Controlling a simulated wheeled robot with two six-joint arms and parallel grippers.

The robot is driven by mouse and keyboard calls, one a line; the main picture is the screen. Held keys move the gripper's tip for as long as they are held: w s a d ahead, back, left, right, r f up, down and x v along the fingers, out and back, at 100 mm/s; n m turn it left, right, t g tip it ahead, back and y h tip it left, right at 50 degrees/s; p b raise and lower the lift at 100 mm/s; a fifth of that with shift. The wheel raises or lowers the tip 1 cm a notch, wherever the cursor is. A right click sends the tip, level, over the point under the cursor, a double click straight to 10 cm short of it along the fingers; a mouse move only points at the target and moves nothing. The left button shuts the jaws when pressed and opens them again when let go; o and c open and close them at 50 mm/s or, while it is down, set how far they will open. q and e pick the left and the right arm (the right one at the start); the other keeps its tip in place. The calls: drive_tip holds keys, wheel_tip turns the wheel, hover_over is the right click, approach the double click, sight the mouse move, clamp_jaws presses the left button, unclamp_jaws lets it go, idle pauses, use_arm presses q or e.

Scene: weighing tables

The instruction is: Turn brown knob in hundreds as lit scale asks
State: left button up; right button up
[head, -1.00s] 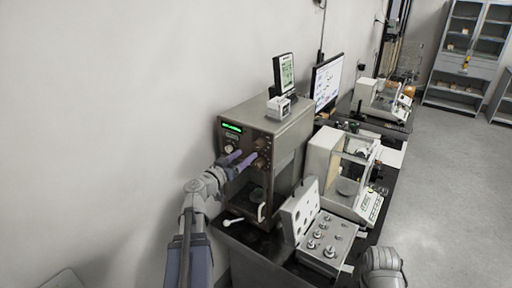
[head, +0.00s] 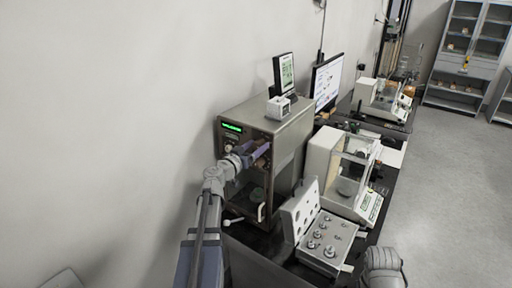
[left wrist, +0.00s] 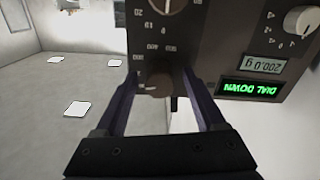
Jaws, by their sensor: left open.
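The lit scale is a tall brown-grey cabinet (head: 290,140) against the wall. Its green display (head: 231,127) shows in the left wrist view (left wrist: 248,88), upside down, and reads "DIAL DOWN". A grey readout (left wrist: 262,66) beside it appears to read 200.0 g. The brown knob (left wrist: 159,85) sits below a numbered dial, between the two fingers in the left wrist view. My left gripper (head: 262,153) is open at the scale's front, its fingers on either side of that knob. I cannot tell whether they touch it. My right gripper is out of view.
A pale knob (left wrist: 300,20) and another dial knob (left wrist: 168,5) are on the same panel. A box of weights (head: 325,245) and a glass-sided balance (head: 322,150) stand to the right on the dark table. Open floor lies farther right.

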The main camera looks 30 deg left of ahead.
use_arm(q)
drive_tip(key=shift+c, duration=0.2)
clamp_jaws()
idle(0.3)
